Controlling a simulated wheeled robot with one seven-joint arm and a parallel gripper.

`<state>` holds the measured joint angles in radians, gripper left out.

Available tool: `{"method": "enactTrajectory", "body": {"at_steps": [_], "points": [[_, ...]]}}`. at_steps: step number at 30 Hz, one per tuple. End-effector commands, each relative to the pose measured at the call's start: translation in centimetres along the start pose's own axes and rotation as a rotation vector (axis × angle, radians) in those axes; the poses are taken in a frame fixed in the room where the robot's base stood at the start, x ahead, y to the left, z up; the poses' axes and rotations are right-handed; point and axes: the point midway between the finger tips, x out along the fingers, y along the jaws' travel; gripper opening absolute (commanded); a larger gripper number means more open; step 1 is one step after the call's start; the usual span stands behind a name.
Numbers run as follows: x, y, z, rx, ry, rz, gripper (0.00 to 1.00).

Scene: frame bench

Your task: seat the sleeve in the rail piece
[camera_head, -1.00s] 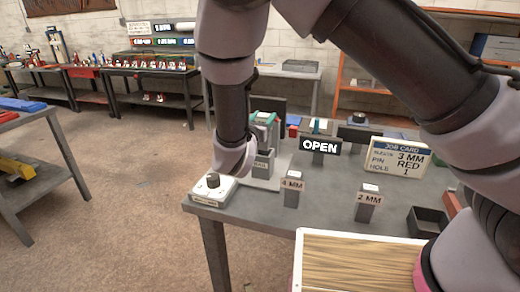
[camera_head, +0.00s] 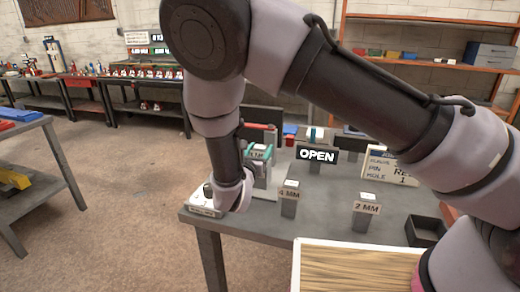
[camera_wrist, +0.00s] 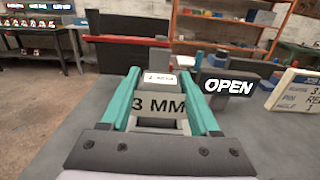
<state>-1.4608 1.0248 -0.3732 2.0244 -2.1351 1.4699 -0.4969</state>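The grey sleeve with the "3 MM" label (camera_wrist: 160,103) sits between the teal fingers of my gripper (camera_wrist: 162,92) in the wrist view. Both fingers appear to touch its sides, so the gripper looks shut on it. In the head view my gripper (camera_head: 258,152) is over the left part of the bench, partly hidden by my wrist. Whether the sleeve is clear of the surface below cannot be told. A red bar (camera_wrist: 125,39) and a dark upright panel lie beyond the sleeve. I cannot tell which part is the rail piece.
The "4 MM" block (camera_head: 289,196) and "2 MM" block (camera_head: 366,209) stand in front. An "OPEN" sign (camera_head: 317,155) and a job card (camera_wrist: 298,91) stand right of the gripper. A white unit with a dark knob (camera_head: 204,203) is at the bench's left corner. A dark tray (camera_head: 426,230) is right.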

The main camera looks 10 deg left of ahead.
Motion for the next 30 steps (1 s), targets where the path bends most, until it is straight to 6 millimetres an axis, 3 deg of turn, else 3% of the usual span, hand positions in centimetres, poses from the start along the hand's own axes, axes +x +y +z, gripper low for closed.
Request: {"method": "enactTrajectory", "body": {"at_steps": [14, 30], "points": [[-0.7, 0.1, 0.3, 0.000, 0.001, 0.002, 0.82], [-10.8, 0.1, 0.3, 0.001, 0.001, 0.003, 0.82]]}}
